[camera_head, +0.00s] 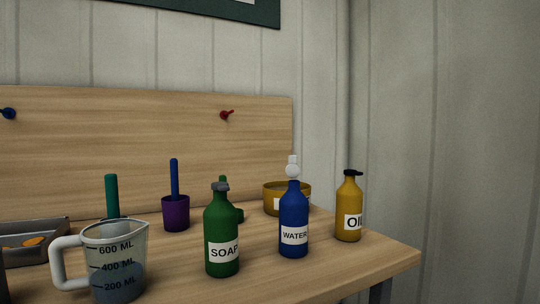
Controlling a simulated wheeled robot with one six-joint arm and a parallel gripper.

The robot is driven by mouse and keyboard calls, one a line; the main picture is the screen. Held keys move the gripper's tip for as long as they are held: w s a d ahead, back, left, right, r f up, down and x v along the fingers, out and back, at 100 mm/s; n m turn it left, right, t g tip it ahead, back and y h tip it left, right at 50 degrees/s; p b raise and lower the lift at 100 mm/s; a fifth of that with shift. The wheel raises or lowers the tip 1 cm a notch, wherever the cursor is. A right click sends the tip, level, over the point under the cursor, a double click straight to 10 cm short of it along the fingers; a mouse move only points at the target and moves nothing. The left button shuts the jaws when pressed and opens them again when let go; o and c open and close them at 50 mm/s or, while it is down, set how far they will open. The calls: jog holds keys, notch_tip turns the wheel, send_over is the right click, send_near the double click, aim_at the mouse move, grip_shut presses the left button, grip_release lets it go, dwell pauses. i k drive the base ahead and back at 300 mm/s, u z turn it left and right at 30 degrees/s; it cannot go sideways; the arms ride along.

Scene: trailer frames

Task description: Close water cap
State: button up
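The blue water bottle (294,217) stands upright near the right end of the wooden table, with a white label reading WATER. Its white cap (292,168) sits above the narrow neck as a rounded part with a smaller piece sticking straight up. It stands taller than the low, flat caps of the other bottles and looks raised or flipped up. How the cap joins the neck is too small to tell. My gripper is not in view.
A green soap bottle (222,232) stands left of the water bottle, and a yellow oil bottle (348,208) right of it. A yellow bowl (273,199) is behind. A measuring jug (117,262), purple cup (176,213) and grey tray (38,243) are left. The table's (345,262) front right is clear.

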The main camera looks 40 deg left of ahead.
aim_at(292, 170)
jog(key=u, duration=0.6)
jog(key=i, duration=0.65)
jog(key=u, duration=0.6)
